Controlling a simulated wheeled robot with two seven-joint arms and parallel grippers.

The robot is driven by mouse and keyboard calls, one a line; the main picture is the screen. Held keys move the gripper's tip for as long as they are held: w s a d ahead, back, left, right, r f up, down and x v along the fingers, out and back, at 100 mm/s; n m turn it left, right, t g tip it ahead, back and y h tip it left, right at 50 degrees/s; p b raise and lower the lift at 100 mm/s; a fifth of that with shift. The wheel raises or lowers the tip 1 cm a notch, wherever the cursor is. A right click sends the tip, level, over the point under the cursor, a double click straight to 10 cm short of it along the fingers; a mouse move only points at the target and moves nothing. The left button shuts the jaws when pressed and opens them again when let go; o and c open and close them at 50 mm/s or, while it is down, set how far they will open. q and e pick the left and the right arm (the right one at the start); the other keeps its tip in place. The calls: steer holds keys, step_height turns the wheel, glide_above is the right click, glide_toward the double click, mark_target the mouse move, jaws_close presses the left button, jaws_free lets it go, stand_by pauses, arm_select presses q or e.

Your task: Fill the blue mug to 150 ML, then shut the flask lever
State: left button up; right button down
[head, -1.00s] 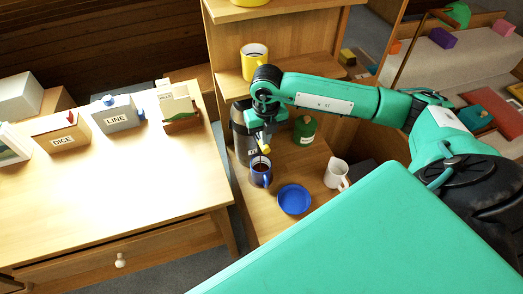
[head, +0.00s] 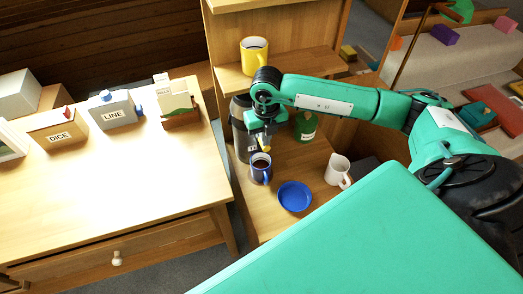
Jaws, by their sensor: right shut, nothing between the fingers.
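The blue mug (head: 259,175) stands upright on the low wooden shelf, with dark liquid inside it. The dark flask (head: 239,134) stands behind it, partly hidden by my right arm. My right gripper (head: 265,136) is shut and empty at the front of the flask, above the mug. A small yellow part (head: 266,149) shows just below the gripper; I cannot tell whether the fingers touch it. The lever's position and any marks on the mug are too small to read. My left gripper is out of view.
A blue dish (head: 294,197) and a white mug (head: 338,170) stand to the right of the blue mug. A green canister (head: 305,126) is behind them. A yellow mug (head: 254,56) sits on the shelf above. The desk (head: 120,185) at left holds several boxes.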

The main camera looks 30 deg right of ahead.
steer(key=shift+r+p, duration=1.15)
steer(key=shift+r, duration=0.95)
step_height(320, 180, up, 3)
steer(key=shift+p, duration=0.7)
